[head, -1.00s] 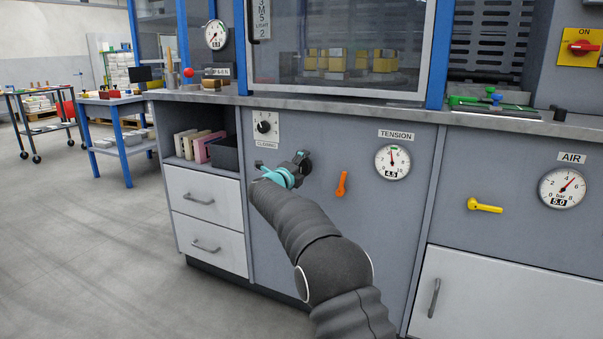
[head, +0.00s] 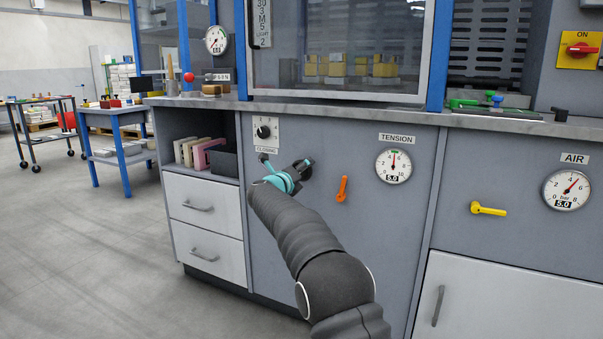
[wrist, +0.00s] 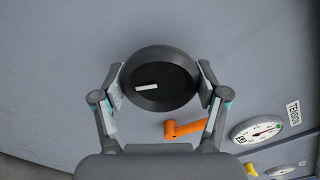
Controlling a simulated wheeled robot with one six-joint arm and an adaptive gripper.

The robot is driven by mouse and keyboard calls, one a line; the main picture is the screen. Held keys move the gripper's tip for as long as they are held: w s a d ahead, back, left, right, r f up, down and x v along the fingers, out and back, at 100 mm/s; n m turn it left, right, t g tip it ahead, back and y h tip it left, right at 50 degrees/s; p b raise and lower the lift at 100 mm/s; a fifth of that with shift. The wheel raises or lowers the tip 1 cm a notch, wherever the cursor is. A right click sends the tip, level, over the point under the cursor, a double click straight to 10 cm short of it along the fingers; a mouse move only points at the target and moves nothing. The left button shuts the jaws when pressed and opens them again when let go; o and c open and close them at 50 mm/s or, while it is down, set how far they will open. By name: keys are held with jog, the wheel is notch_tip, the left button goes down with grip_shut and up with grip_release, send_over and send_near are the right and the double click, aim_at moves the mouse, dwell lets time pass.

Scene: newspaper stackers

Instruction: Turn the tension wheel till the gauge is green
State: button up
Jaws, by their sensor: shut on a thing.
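The tension wheel (wrist: 160,95) is a dark round knob with a white mark, which points left in the wrist view. My gripper (wrist: 160,82) is shut on it, one finger on each side of its rim. In the head view my gripper (head: 297,174) is at the grey panel and largely hides the wheel. The TENSION gauge (head: 393,168) is a white dial right of the wheel. Its display reads 5.0 and its needle points about straight up, towards the small green band at the top.
An orange lever (head: 342,189) sits on the panel between wheel and gauge, close below my right finger in the wrist view. A yellow lever (head: 488,209) and the AIR gauge (head: 567,190) are further right.

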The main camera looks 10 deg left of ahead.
jog(key=o, duration=1.2)
jog(key=v, duration=1.2)
